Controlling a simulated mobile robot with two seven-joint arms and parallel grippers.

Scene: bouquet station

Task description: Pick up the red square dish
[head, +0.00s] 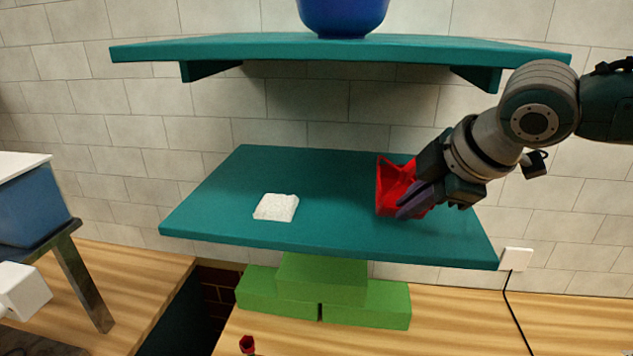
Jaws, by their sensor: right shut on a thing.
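The red square dish (385,186) is at the right part of the teal tabletop, tilted, with its open side partly facing left. My right gripper (412,203) comes in from the right and is shut on the dish's near right side. The fingers and wrist hide part of the dish. I cannot tell whether the dish still touches the tabletop. My left gripper is not in view.
A white folded cloth-like square (276,207) lies on the teal tabletop (240,185). A teal shelf (330,48) with a blue bowl (343,15) hangs above. Green blocks (322,280) stand underneath. A blue bin (30,205) is at left. The tabletop's middle is clear.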

